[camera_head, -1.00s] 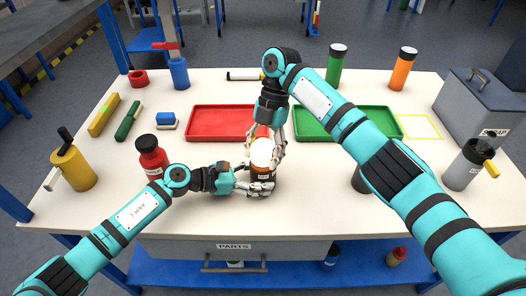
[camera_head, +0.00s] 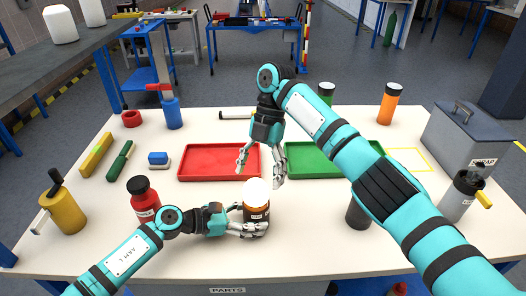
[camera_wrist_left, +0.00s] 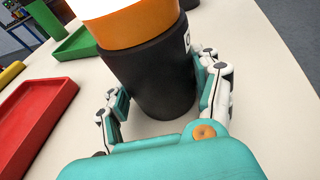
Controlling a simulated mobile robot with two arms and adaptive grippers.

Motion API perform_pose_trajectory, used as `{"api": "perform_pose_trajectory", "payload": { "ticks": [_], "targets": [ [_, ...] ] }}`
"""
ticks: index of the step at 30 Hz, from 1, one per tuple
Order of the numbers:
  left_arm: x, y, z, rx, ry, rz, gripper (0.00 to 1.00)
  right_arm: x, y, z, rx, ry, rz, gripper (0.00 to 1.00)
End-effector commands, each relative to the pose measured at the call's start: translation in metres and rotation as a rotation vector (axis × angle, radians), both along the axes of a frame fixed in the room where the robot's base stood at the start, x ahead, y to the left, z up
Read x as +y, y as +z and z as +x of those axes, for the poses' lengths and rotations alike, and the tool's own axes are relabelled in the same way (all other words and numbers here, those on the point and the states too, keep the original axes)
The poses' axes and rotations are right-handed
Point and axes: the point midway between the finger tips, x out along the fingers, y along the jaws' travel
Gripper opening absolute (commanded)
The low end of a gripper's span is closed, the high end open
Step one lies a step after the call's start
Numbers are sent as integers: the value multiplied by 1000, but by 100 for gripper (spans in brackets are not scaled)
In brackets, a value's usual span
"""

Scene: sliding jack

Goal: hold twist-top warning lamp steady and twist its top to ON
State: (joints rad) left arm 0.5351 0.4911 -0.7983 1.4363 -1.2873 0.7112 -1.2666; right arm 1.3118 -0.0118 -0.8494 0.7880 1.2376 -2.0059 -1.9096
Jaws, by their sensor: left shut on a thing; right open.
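The warning lamp (camera_head: 257,203) stands upright on the table, with a black base, an orange band and a white top. In the left wrist view the lamp (camera_wrist_left: 150,75) fills the space between the fingers, and its top is cut off by the frame edge. My left gripper (camera_head: 250,228) is shut around the black base from the left; its fingers also show in the left wrist view (camera_wrist_left: 165,100). My right gripper (camera_head: 262,165) is open and empty, pointing down just above and behind the white top, apart from it.
A red tray (camera_head: 205,176) and a green tray (camera_head: 310,172) lie behind the lamp. A red bottle (camera_head: 144,203) stands left, near my left arm. A dark cylinder (camera_head: 358,212) stands right, partly under my right arm.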

Motion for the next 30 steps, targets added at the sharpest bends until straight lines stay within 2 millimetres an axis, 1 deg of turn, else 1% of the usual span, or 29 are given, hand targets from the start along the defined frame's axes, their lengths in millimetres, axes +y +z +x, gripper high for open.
{"api": "perform_pose_trajectory", "payload": {
  "ticks": [1,3,6,9,14,25,26,30],
  "targets": [
    [0,-1,-1,3,0,1,39,-2,13,5,-4,-2,-3,81],
    [0,-1,-1,3,0,1,39,-5,27,10,-4,-1,-4,81],
    [0,-1,-1,3,0,1,39,-9,43,16,-4,-2,-3,81],
    [0,-1,-1,3,0,1,39,-10,52,19,-1,0,-3,81],
    [0,-1,-1,3,0,1,39,-12,60,22,0,0,-1,81],
    [0,-1,-1,3,0,1,39,-12,60,22,-1,1,-1,81],
    [0,-1,-1,3,0,1,67,-12,60,22,0,1,0,81],
    [0,-1,0,1,-1,1,85,-12,60,22,-1,1,-1,81]
  ]
}}
